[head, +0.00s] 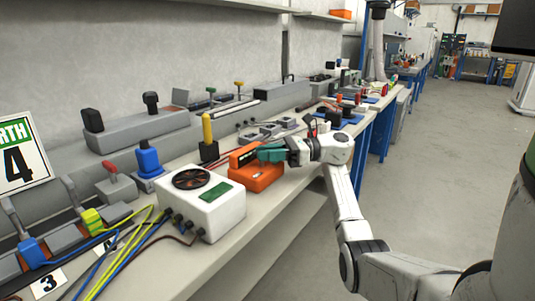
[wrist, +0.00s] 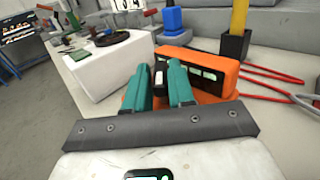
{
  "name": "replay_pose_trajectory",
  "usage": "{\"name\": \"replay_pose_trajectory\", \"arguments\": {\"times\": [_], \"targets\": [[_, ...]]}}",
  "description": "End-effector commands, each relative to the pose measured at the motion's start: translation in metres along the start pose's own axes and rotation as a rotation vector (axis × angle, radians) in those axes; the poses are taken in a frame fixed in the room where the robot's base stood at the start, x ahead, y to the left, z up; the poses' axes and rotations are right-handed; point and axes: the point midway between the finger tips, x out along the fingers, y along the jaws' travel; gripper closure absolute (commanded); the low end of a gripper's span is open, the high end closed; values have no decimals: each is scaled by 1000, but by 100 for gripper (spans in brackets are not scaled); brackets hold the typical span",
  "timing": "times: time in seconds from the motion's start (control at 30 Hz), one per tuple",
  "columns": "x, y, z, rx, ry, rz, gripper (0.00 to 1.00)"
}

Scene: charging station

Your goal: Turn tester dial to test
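The tester is an orange box (head: 254,176) on the bench, also in the wrist view (wrist: 215,66), with pale green windows on its side. A small black dial with a white mark (wrist: 160,73) sits at the tester, between my fingertips. My gripper (head: 270,153), with two teal fingers, reaches the tester from the right in the head view. In the wrist view the fingers (wrist: 160,78) stand one on each side of the dial, with almost no gap, and appear shut on it. The dial's lettering and pointer setting cannot be read.
A white box with a round dark grille and green panel (head: 218,206) stands left of the tester, with cables. A yellow-handled tool in a black holder (head: 208,140) stands behind. Red leads (wrist: 272,82) lie beside the tester. The aisle floor (head: 445,150) is clear.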

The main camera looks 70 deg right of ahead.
Motion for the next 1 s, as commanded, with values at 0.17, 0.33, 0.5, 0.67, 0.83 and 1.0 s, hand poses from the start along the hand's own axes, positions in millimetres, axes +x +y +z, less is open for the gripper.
{"name": "replay_pose_trajectory", "arguments": {"times": [0.17, 0.33, 0.5, 0.67, 0.83, 1.0], "targets": [[0, 0, 0, 0, -1, 0, 59], [0, 0, 0, -1, -1, -1, 57], [-5, 0, 0, -1, -1, -2, 57], [-27, -1, 1, -1, 0, -5, 57], [-62, -1, 0, 0, -1, -4, 57], [-90, -1, 0, 1, 0, -3, 57]]}}
